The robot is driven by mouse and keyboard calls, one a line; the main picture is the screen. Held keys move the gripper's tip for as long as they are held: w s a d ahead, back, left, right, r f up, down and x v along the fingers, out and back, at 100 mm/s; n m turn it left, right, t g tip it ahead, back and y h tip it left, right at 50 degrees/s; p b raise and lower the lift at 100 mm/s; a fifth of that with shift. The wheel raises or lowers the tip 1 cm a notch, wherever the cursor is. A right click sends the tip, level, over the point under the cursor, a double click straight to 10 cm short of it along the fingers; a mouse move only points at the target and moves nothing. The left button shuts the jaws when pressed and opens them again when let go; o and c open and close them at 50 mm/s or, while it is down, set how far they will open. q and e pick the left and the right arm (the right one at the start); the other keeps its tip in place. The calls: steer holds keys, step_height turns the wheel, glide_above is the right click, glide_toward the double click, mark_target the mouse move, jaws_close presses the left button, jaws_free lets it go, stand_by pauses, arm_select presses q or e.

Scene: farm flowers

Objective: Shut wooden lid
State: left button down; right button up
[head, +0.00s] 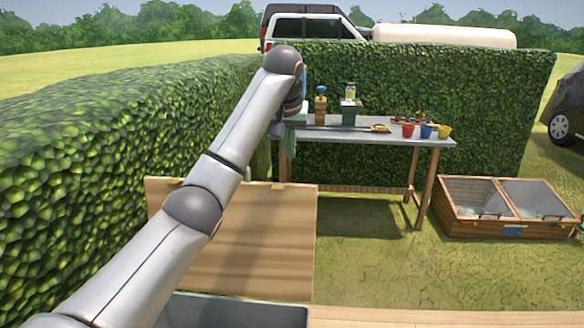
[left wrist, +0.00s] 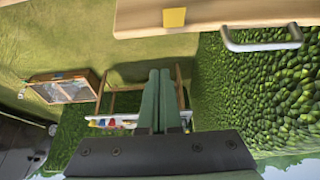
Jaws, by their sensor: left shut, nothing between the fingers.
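The wooden lid (head: 245,265) is a pale tan panel. It stands raised, tilted up behind an open grey-lined box (head: 235,313) at the bottom of the head view. A yellow tab sits on its top edge. In the left wrist view the lid's edge (left wrist: 135,17) crosses the top, with a yellow tab (left wrist: 174,17) and a metal bar handle (left wrist: 262,40). My left gripper (left wrist: 159,76) has its green fingers together and empty, apart from the lid and handle. In the head view my left arm passes over the lid's left part and hides some of it. My right gripper is not in view.
A potting table (head: 430,141) with coloured pots and bottles stands beyond the lid. A cold frame (head: 475,229) sits on the grass at right. A hedge (head: 90,150) runs close along the left. Grass between table and box is open.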

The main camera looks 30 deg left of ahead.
arm_select(q)
step_height(320, 180, down, 8)
steer(key=p, duration=0.2)
steer(key=shift+w+a, duration=0.25)
steer(key=shift+w, duration=0.15)
stand_by(0.4)
stand_by(0.5)
